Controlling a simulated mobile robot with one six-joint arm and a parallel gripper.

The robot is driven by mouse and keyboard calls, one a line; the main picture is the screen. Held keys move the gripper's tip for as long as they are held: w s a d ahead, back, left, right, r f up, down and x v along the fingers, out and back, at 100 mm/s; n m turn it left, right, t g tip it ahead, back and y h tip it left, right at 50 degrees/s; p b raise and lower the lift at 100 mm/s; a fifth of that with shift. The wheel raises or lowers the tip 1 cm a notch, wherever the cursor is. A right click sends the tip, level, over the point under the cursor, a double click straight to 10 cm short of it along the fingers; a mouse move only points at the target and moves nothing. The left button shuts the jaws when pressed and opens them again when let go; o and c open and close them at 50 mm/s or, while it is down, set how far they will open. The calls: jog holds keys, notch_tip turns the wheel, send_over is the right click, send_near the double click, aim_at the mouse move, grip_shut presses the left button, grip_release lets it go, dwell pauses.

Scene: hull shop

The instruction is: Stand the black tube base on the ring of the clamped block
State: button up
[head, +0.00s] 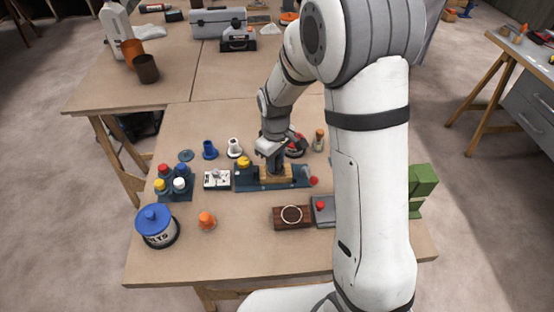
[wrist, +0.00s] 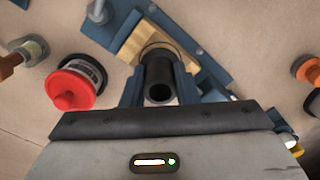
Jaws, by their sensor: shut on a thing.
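My gripper (wrist: 160,92) is shut on the black tube base (wrist: 160,73), a dark hollow tube with its open end toward the wrist camera. The clamped block (wrist: 189,50) is light wood, with part of a ring showing around the tube's far end. In the head view my gripper (head: 276,158) is over the clamped block (head: 276,179), which sits in a blue clamp fixture (head: 246,184). The tube lines up closely with the ring, but I cannot tell whether it touches it. The tube's lower end is hidden.
A red-capped jar (wrist: 75,86) stands close to the fixture. A dark wood block with a white ring (head: 276,218) lies in front. A blue-lidded tub (head: 155,228) and an orange piece (head: 206,220) stand front left. Bare table lies between them and the fixture.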

jog(key=shift+f+b, duration=0.45)
jog(key=shift+f, duration=0.2)
jog(key=o, duration=0.7)
jog(key=shift+o, duration=0.2)
jog(key=shift+r, duration=0.15)
notch_tip(320, 180, up, 11)
jog(key=p, duration=0.7)
dwell(0.4)
jog(key=s+d+r+m+t, duration=0.1)
jog(key=s+d+r+m, duration=0.3)
jog(key=s+r, duration=0.3)
jog(key=s+d+r+m+t, duration=0.2)
jog(key=s+d+r+m, duration=0.3)
jog(key=s, duration=0.8)
notch_tip(320, 180, up, 3)
jog(key=shift+d+f, duration=0.2)
jog(key=shift+d, duration=0.6)
